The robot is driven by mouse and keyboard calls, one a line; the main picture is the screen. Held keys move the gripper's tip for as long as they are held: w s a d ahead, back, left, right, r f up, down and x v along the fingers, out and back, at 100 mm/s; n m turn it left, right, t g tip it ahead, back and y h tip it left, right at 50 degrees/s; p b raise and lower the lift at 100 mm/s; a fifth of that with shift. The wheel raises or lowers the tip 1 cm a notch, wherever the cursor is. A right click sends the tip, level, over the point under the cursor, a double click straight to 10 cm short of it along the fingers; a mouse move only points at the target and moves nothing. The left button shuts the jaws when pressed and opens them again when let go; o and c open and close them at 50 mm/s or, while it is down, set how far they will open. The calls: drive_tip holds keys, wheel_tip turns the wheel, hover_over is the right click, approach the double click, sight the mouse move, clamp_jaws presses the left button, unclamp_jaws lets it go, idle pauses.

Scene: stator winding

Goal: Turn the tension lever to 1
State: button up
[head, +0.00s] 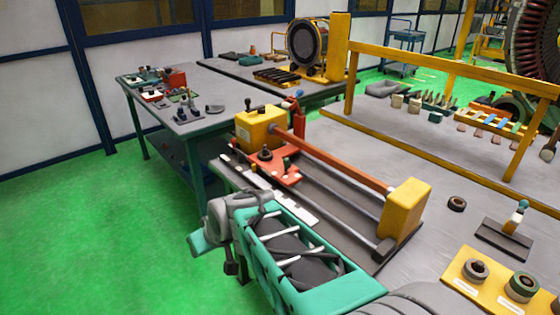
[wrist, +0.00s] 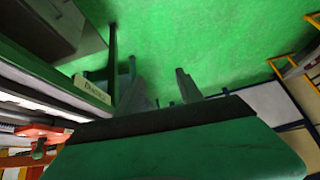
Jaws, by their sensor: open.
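I cannot tell for sure which lever is the tension lever; no number 1 is readable. One lever with a blue knob (head: 299,94) stands on a red post at the back of the yellow and orange winding machine (head: 345,165). Another lever with a teal knob (head: 522,204) stands tilted on a dark plate at the right. My gripper (wrist: 163,90) is open and empty in the wrist view, its two grey fingers pointing over the green floor. In the head view my folded arm ends left of the machine, apart from both levers; the fingers are not clear there.
The grey workbench (head: 440,215) carries the machine, a dark ring (head: 456,203) and a yellow plate (head: 470,285) with round parts. A yellow frame (head: 450,72) stands behind. A side table (head: 180,125) holds small tools. Green floor (head: 80,230) is free at the left.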

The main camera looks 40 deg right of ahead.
drive_tip(key=w+d+f+m+t+b, duration=0.1)
drive_tip(key=w+d+t, duration=0.2)
drive_tip(key=w+d, duration=0.45)
drive_tip(key=m+t+h+b, duration=0.2)
drive_tip(key=m+t+h, duration=0.5)
drive_tip(key=h, duration=0.1)
approach(287, 162)
drive_tip(key=d+x, duration=0.1)
drive_tip(key=x, duration=0.5)
drive_tip(key=p+x, duration=0.1)
drive_tip(key=x, duration=0.1)
drive_tip(key=p+x, duration=0.1)
drive_tip(key=x, duration=0.1)
drive_tip(key=shift+w+a, duration=0.2)
drive_tip(key=shift+a, duration=0.15)
drive_tip(key=shift+w+d+f, duration=0.1)
drive_tip(key=shift+w+d, duration=0.05)
drive_tip(key=shift+w, duration=0.1)
drive_tip(key=shift+c, duration=0.3)
clamp_jaws()
